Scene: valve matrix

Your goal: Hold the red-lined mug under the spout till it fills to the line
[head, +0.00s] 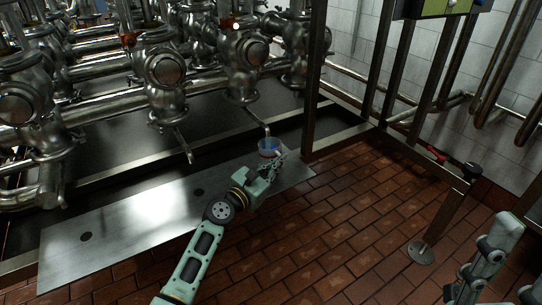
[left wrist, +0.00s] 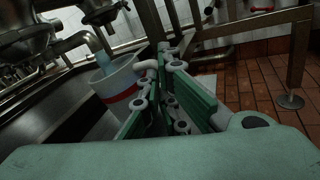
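The red-lined mug (head: 268,150) is whitish with a red band, and also shows in the left wrist view (left wrist: 120,88). It is under the end of a thin bent metal spout (left wrist: 92,42), tilted in that view. A pale blue stream (left wrist: 103,60) runs from the spout into its mouth. The level inside is hidden. My left gripper (head: 279,158) is at the mug's right side, its fingertips closed at the handle (left wrist: 147,65). My right gripper (head: 468,288) is at the lower right, far from the mug; its fingers are unclear.
Steel valves and pipes (head: 165,68) fill the upper left. A metal plate (head: 140,215) with dark holes lies below the spout. A steel post (head: 315,80) stands close right of the mug. Brick floor (head: 340,215) is open between.

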